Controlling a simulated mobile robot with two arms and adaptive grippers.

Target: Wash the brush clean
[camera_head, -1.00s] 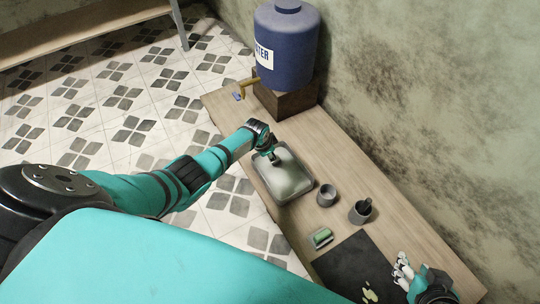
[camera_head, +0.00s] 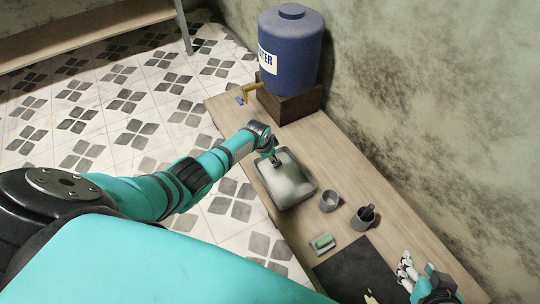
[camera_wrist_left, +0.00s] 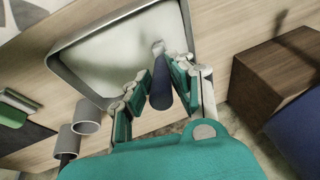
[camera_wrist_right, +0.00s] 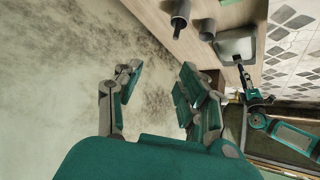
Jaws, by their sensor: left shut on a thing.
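My left gripper (camera_wrist_left: 160,85) is shut on a brush with a dark blue handle (camera_wrist_left: 161,92) and a pale tip. It holds the brush over the grey metal tray (camera_wrist_left: 70,78), near the tray's far end. In the head view my left gripper (camera_head: 273,155) hides most of the brush above the tray (camera_head: 302,198). The tray holds something pale and cloudy; I cannot tell whether the brush tip touches it. My right gripper (camera_wrist_right: 160,78) is open and empty; in the head view it is at the lower right (camera_head: 406,270).
A blue water barrel (camera_head: 291,55) with a brass tap (camera_head: 250,88) stands on a wooden block (camera_head: 290,106) at the bench's far end. A grey cup (camera_head: 330,201), a dark cup holding something (camera_head: 363,218), a green-topped block (camera_head: 323,243) and a dark mat (camera_head: 352,268) are nearer.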

